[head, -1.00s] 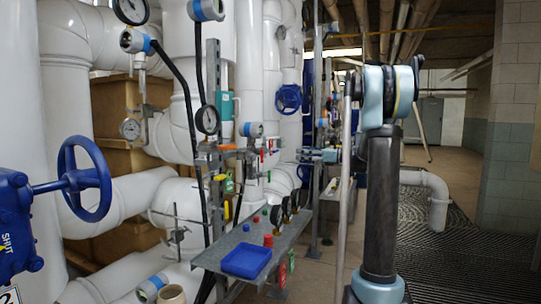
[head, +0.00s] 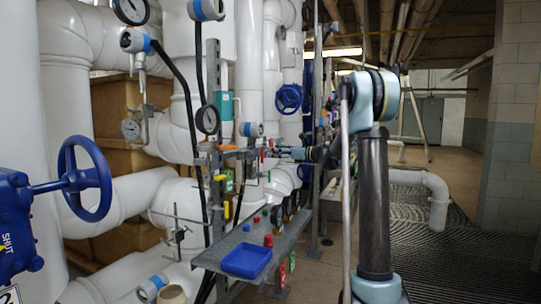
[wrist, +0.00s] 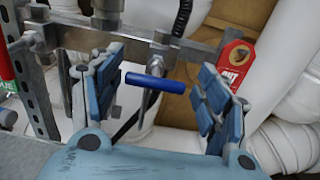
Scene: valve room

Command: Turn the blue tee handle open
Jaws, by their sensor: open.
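The blue tee handle (wrist: 155,82) shows in the wrist view as a short blue bar on a metal stem, lying nearly level below a grey pipe. My gripper (wrist: 158,73) is open, with one blue-padded finger on each side of the bar and visible gaps at both ends. The bar looks free of both pads; its exact depth between them is hard to tell. In the head view my gripper (head: 284,153) is small and points left at the valve rack. I cannot make out the blue tee handle clearly there.
A red tag (wrist: 235,62) hangs right of the handle. A slotted metal post (wrist: 34,85) stands at the left. In the head view, a shelf (head: 212,257) with a blue tray (head: 246,261) lies below the rack, and a blue handwheel (head: 85,178) stands at left.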

